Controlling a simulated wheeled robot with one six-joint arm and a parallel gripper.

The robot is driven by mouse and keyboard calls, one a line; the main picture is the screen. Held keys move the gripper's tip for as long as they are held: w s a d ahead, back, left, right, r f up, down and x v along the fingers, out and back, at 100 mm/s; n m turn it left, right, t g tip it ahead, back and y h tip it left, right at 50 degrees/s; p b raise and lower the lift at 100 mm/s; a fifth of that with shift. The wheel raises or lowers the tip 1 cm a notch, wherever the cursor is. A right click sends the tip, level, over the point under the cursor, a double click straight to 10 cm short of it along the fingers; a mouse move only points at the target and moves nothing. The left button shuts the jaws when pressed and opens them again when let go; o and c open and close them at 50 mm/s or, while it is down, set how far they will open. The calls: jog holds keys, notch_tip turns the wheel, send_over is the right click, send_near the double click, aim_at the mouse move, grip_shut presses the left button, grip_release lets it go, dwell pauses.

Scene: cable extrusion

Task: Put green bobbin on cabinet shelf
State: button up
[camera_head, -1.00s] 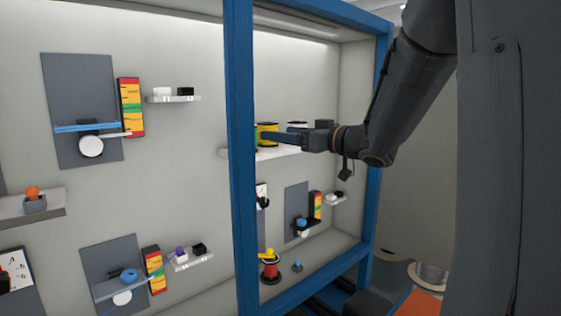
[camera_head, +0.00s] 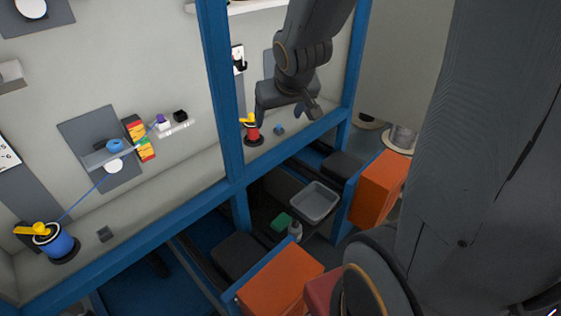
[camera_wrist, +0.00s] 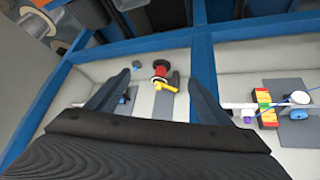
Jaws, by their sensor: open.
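My gripper (camera_head: 286,112) is open and points down in front of the right bay of the blue-framed cabinet (camera_head: 222,100). In the wrist view its two dark fingers (camera_wrist: 158,80) are spread, with nothing held between them. A red bobbin with a yellow arm (camera_head: 253,132) stands on the cabinet floor beyond the fingers; it also shows between them in the wrist view (camera_wrist: 160,72). The white edge of a cabinet shelf (camera_head: 245,7) is just in view at the top. I see no green bobbin in either current view.
A blue bobbin with a yellow arm (camera_head: 55,243) stands at the lower left, its line running up to a wall fixture. Blue posts divide the bays.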

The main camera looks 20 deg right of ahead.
jog(key=s+a+f+g, duration=0.2)
jog(key=s+f, duration=0.1)
jog(key=s, duration=0.3)
jog(key=s+a+f+g, duration=0.3)
jog(key=s, duration=0.4)
jog(key=shift+s+a+y, duration=0.15)
jog(key=shift+a+y, duration=0.05)
jog(key=shift+y, duration=0.2)
jog(key=shift+f+b, duration=1.4)
jog(key=shift+f, duration=0.1)
